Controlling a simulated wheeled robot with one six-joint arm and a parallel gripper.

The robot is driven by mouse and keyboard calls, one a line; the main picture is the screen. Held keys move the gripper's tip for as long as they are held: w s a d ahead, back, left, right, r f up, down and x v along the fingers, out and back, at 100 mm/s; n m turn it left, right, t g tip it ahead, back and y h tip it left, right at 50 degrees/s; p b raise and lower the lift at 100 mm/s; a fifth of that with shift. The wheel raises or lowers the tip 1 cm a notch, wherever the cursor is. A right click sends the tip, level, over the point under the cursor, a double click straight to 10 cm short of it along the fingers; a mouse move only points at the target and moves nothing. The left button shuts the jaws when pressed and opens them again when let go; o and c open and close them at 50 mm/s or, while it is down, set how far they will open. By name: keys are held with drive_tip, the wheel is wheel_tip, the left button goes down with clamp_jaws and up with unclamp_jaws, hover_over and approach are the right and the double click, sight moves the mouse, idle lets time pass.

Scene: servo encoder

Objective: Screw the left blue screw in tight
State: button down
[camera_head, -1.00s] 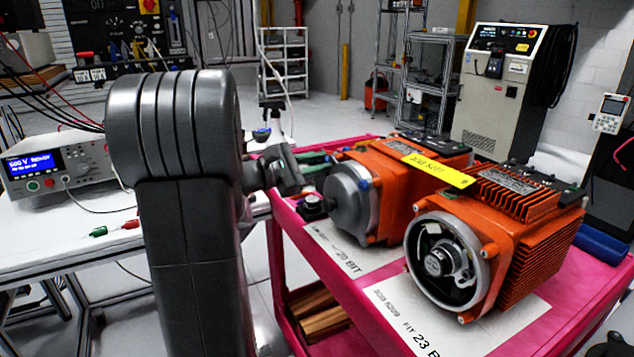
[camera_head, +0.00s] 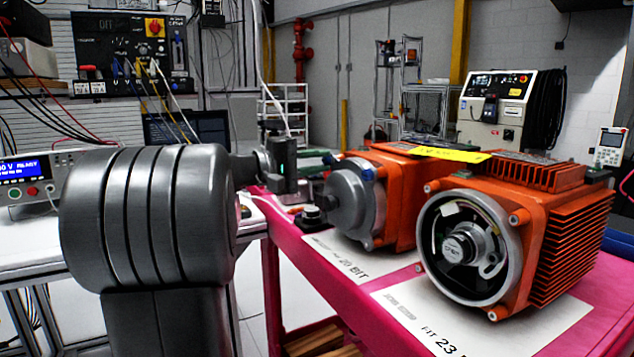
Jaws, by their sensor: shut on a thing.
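The orange unit at the left (camera_head: 402,195) has a round grey end cover (camera_head: 347,200). A blue screw (camera_head: 367,174) shows near the upper right of that cover; I cannot make out a second blue screw or how deep this one sits. My gripper (camera_head: 293,188) is left of the cover, apart from it in the picture, with its dark body upright. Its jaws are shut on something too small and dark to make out. My large grey arm link fills the lower left and hides part of the table and cart.
A second orange unit (camera_head: 530,225) with an open round front stands at the right. A yellow tag (camera_head: 450,154) lies on top between the units. A small dark knob-like part (camera_head: 310,215) sits on the pink cart (camera_head: 565,336). A bench instrument (camera_head: 35,180) stands at the left.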

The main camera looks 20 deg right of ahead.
drive_tip(key=m+b, duration=0.6)
drive_tip(key=m, duration=0.1)
drive_tip(key=shift+f, duration=0.2)
drive_tip(key=m, duration=0.9)
drive_tip(key=shift+m, duration=0.3)
drive_tip(key=m, duration=0.4)
drive_tip(key=shift+w, duration=0.1)
drive_tip(key=m, duration=0.9)
drive_tip(key=shift+m, duration=2.1)
